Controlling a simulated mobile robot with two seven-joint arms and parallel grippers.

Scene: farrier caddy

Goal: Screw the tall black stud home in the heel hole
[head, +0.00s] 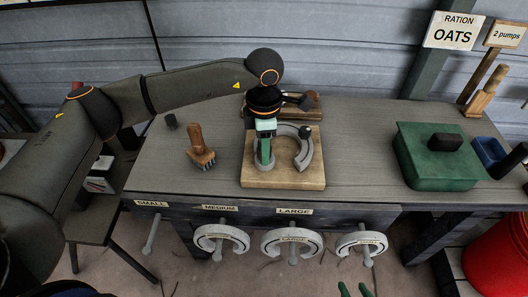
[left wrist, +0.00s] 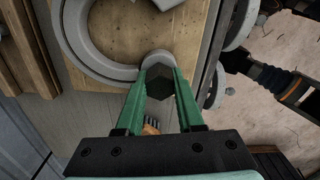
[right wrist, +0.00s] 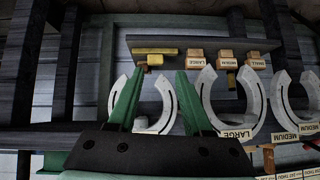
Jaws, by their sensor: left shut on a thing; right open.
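The grey horseshoe (head: 304,152) lies on a wooden board (head: 290,182) on the bench. My left gripper (head: 264,158) points down over its left heel. In the left wrist view the gripper (left wrist: 161,82) is shut on a black hexagonal stud (left wrist: 160,84). The stud is at the rounded heel end (left wrist: 157,58) of the horseshoe (left wrist: 82,45). Its lower end and the heel hole are hidden, so I cannot tell how deep it sits. My right gripper (right wrist: 157,100) is open and empty in front of the bench; its tips show at the head view's bottom edge (head: 355,290).
A brush (head: 200,146) and a small dark cylinder (head: 171,121) stand left of the board. A green box (head: 425,172) and a blue container (head: 489,151) are at the right. Horseshoes (head: 292,244) hang along the bench front. The bench between board and green box is clear.

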